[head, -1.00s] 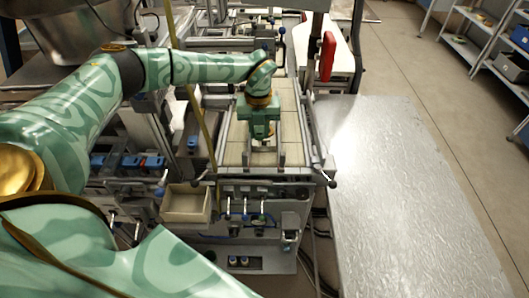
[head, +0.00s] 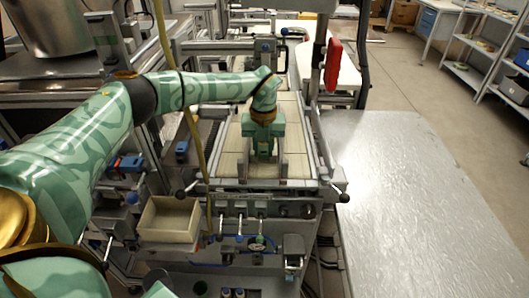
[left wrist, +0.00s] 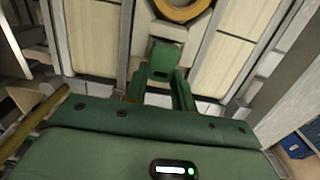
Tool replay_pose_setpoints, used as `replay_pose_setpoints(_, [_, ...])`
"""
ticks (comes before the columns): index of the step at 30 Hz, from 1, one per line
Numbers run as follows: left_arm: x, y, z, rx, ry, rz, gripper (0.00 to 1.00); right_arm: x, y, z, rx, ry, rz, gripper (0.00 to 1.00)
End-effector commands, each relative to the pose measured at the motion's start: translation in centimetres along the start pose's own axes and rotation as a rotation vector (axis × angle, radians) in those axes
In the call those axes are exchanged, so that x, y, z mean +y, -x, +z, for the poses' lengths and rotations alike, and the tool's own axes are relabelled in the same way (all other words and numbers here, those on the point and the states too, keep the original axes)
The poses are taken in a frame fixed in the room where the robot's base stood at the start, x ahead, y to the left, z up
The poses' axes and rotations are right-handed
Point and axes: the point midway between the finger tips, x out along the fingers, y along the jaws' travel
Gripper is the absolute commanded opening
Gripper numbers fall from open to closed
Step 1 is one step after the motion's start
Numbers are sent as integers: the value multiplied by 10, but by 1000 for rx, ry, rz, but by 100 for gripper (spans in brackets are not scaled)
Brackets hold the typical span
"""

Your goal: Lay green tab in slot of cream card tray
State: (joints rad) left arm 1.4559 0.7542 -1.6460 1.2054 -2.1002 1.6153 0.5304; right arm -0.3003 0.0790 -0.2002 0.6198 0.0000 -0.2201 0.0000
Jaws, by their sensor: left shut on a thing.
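My left gripper (head: 264,152) points down over the machine bed in the head view. It is shut on a small green piece that looks like the green tab (left wrist: 165,58), seen between the fingers in the left wrist view. The fingers (left wrist: 160,88) hide part of it. Cream panels (left wrist: 92,38) lie on both sides below the gripper, with a darker gap between them. I cannot tell whether the tab touches the bed. An open cream box (head: 168,222), which may be the card tray, stands left of the bed's front. My right gripper is not in view.
A gold ring (left wrist: 183,8) shows at the top of the left wrist view. A yellow hose (head: 196,130) hangs left of the bed. A bare metal table (head: 420,200) stands to the right. A red handle (head: 333,65) hangs behind the bed.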

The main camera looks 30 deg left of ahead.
Motion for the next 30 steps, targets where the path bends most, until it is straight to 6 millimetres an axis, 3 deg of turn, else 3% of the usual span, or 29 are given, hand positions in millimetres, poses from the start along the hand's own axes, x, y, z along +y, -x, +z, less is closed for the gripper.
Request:
replay_pose_setpoints(15, [-1, -8, 0, -1, -1, -1, 5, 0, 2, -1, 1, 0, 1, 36])
replay_pose_setpoints(16, [-1, -8, 0, -1, 0, -2, 31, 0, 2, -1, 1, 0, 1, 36])
replay_pose_setpoints(18, [-1, -8, 0, -1, 0, -2, 48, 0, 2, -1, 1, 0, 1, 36])
replay_pose_setpoints(26, [0, -7, 0, -1, 0, -2, 48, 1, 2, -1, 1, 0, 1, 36])
replay_pose_setpoints(30, [0, 4, 1, -4, 0, -3, 48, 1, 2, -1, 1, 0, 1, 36])
